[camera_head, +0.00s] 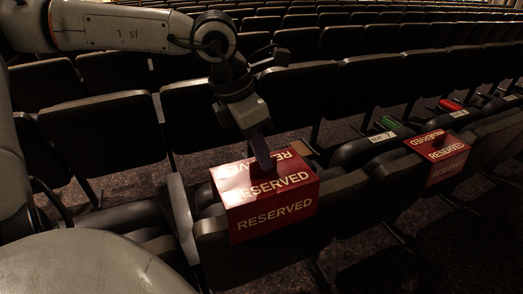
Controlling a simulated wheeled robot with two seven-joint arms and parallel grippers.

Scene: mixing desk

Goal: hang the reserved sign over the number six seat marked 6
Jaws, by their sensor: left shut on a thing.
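A red reserved sign (274,213) with white lettering sits at the top of a dark seat back (262,260) in the near row, its front panel hanging down the near side. My left gripper (264,165) comes down from above and is shut on the sign's top. I cannot tell whether the sign's weight rests on the seat back. No number 6 is readable; the seat under the sign is mostly hidden. The neighbouring seat to the right bears a white label reading 7 (382,137). My right gripper is not in view.
A second red reserved sign (447,163) hangs over a seat back farther right. A green object (390,123) and a red object (450,105) lie on seats at the right. Rows of dark seats fill the background. An armrest (182,215) stands just left of the held sign.

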